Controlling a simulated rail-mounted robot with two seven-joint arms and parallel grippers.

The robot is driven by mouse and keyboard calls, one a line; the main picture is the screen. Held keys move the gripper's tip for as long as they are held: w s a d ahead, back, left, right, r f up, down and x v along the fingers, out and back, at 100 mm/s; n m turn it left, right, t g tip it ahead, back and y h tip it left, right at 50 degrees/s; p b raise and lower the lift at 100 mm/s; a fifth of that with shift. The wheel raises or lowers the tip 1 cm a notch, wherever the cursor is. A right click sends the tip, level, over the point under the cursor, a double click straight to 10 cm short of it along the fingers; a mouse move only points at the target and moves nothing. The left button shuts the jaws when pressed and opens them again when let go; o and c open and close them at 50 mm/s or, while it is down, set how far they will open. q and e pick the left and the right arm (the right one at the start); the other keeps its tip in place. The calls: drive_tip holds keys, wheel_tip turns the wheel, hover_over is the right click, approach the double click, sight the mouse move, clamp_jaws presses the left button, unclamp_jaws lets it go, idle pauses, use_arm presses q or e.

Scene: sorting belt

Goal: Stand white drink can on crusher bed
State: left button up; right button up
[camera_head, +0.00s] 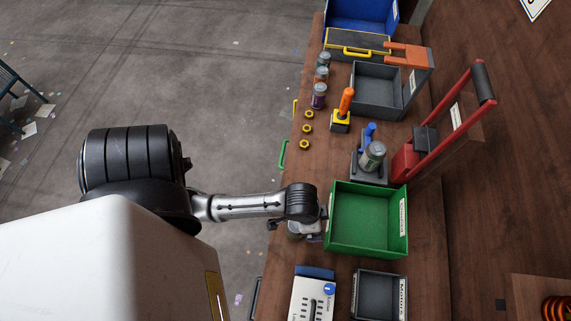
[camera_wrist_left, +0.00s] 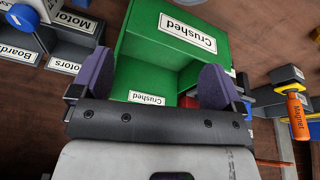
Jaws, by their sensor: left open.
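A pale grey-white can (camera_head: 372,157) appears to stand upright on the dark crusher bed (camera_head: 368,178), in front of the red crusher (camera_head: 407,163). The crusher's long red lever arms are raised, with a black grip (camera_head: 484,83) at the top. My left gripper (camera_head: 316,232) is beside the left wall of the green crate, away from the can. In the left wrist view, its purple-padded fingers (camera_wrist_left: 157,80) are spread with nothing held between them. They face the green crate (camera_wrist_left: 150,46), labelled "Crushed". My right gripper is not in view.
The green crate (camera_head: 331,188) looks empty and lies between my gripper and the crusher. Yellow nuts (camera_head: 307,129) and an orange-handled magnet (camera_head: 345,103) are nearby. A grey bin (camera_head: 358,93) stands behind.

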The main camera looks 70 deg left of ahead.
use_arm(q)
drive_tip(key=s+a+r+y, duration=0.1)
drive_tip(key=s+a+r, duration=0.1)
drive_tip(key=s, duration=0.5)
drive_tip(key=shift+s+r+n+t, duration=0.3)
drive_tip(key=shift+s, duration=0.1)
drive_tip(key=shift+c, duration=0.2)
idle(0.6)
